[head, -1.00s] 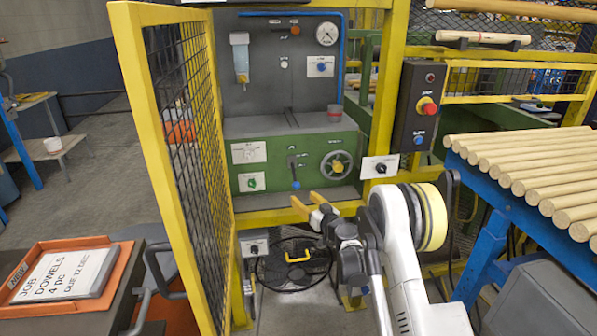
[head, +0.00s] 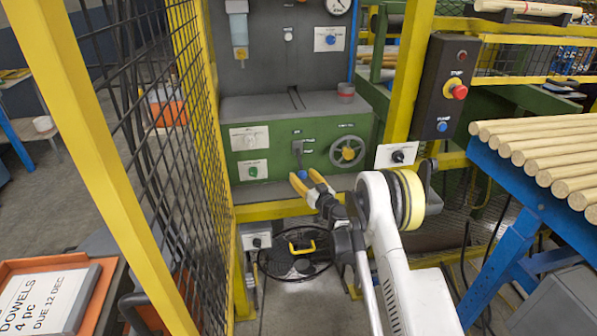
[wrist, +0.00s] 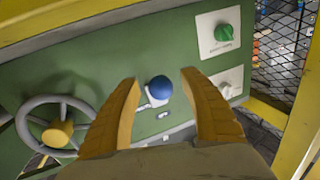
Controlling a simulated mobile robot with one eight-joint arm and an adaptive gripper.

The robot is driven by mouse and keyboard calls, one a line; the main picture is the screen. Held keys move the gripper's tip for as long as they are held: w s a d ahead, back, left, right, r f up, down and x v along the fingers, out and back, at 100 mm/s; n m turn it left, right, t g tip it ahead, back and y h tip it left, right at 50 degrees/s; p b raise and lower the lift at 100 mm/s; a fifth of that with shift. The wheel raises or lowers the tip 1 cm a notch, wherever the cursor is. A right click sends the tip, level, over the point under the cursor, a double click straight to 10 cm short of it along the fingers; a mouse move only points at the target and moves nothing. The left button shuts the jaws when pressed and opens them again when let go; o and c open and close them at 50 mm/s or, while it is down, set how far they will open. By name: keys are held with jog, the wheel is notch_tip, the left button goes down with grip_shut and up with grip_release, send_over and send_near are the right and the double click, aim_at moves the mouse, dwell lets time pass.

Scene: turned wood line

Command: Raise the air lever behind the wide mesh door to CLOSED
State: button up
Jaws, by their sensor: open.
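A dark lever (head: 298,155) with a blue ball knob (head: 302,174) hangs down on the green front panel (head: 270,130) of the machine. Its label is too small to read. The wide mesh door (head: 132,110) stands swung open on the left, toward me. My gripper (head: 306,176) is open in front of the panel, its yellow fingers pointing at the knob. In the wrist view, the blue knob (wrist: 159,88) shows between the tips of my gripper (wrist: 160,78). I cannot tell whether either finger touches it.
A handwheel (head: 347,151) is right of the lever; green (head: 252,171) and white (head: 250,139) knobs are left. A yellow rail (head: 275,209) crosses below the panel. A yellow post and control box (head: 446,85) stand right, beside a blue-framed dowel rack (head: 505,185).

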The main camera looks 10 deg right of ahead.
aim_at(303, 171)
jog(key=shift+w, duration=0.1)
jog(key=shift+r, duration=0.1)
grip_shut()
jog(key=shift+s+r+g+p, duration=0.25)
jog(key=shift+r+g+p, duration=0.15)
jog(key=shift+r+p, duration=0.2)
jog(key=shift+s+r+g+p, duration=0.25)
jog(key=shift+r+g+p, duration=0.2)
jog(key=shift+p, duration=0.15)
notch_tip(303, 171, up, 9)
jog(key=m+g+p, duration=0.1)
jog(key=g+p, duration=0.3)
jog(key=m+g+h+p, duration=0.1)
jog(key=g+p, duration=0.3)
jog(key=p, duration=0.1)
jog(key=shift+f, duration=0.1)
jog(key=shift+w+r+g+p, duration=0.4)
jog(key=shift+r+p, duration=0.15)
jog(key=shift+r, duration=0.1)
jog(key=shift+t, duration=0.25)
grip_release()
